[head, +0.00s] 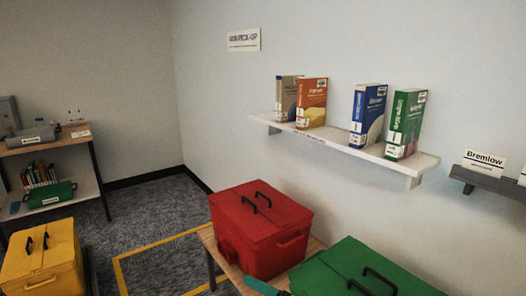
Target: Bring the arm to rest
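Neither of my grippers shows in the head view, and I see no clear part of either arm. Whether they are open or shut, and where they are, is out of sight.
A red lidded box (262,232) stands on a wooden table (209,239), beside a green lidded box (345,265). A yellow lidded box (40,262) is at lower left. Books stand on a white wall shelf (335,143). A shelving unit (53,146) stands far left. Carpet (160,218) between is clear.

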